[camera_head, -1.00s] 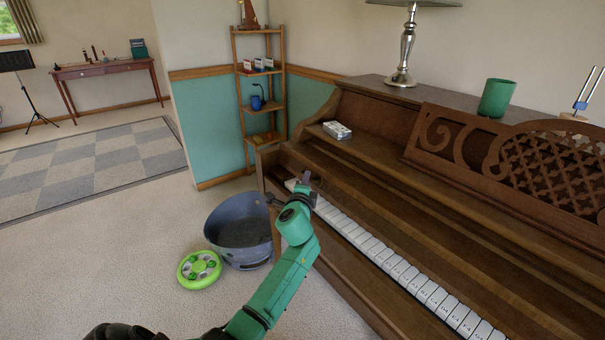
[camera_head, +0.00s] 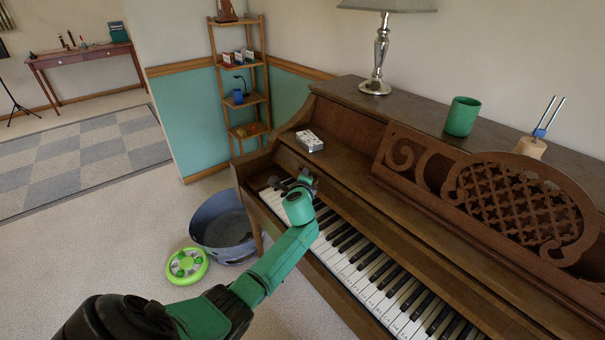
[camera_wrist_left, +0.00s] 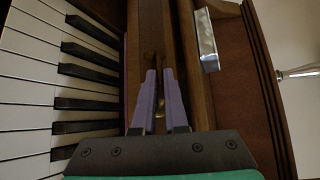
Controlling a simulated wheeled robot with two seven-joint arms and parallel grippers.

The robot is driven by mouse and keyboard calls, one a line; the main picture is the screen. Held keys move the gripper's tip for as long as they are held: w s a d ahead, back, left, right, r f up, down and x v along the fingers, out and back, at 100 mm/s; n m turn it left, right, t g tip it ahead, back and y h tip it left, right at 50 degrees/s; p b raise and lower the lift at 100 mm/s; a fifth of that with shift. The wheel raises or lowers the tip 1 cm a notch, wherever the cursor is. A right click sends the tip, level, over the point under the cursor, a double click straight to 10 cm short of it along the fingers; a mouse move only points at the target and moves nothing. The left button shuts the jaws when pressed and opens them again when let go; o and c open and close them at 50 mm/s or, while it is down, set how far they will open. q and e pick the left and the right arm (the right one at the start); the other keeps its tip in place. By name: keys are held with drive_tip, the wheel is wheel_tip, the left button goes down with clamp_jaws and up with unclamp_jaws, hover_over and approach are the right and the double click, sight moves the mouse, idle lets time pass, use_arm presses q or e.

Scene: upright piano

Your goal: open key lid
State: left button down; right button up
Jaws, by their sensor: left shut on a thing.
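The upright piano's brown wooden key lid (camera_head: 400,250) is pushed back, and the white and black keys (camera_head: 343,243) lie uncovered in front of it. My left gripper (camera_head: 304,180) is at the far left end of the keyboard, at the lid's front edge. In the left wrist view its two grey-purple fingers (camera_wrist_left: 162,100) close at the wooden strip of the lid (camera_wrist_left: 150,28), with a small brass-coloured part between them. The exact contact is partly hidden by the fingers. The keys (camera_wrist_left: 85,75) show to the left of the fingers. My right gripper is not in view.
On the piano stand a small white box (camera_head: 309,141), a lamp (camera_head: 381,55), a green cup (camera_head: 461,116) and a carved music stand (camera_head: 520,200). A grey tub (camera_head: 222,228) and a green round toy (camera_head: 187,266) are on the floor beside the piano. A shelf (camera_head: 240,85) stands behind.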

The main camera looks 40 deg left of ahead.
use_arm(q)
drive_tip(key=shift+w+d+f, duration=0.1)
drive_tip(key=shift+w, duration=0.1)
idle(0.3)
drive_tip(key=c, duration=1.1)
unclamp_jaws()
drive_tip(key=shift+o, duration=0.7)
drive_tip(key=shift+s, duration=0.1)
drive_tip(key=p+v, duration=0.2)
drive_tip(key=v, duration=1.2)
drive_tip(key=shift+s+r+p, duration=0.2)
drive_tip(key=shift+s+p, duration=0.05)
drive_tip(key=shift+p, duration=0.05)
drive_tip(key=shift+d, duration=0.1)
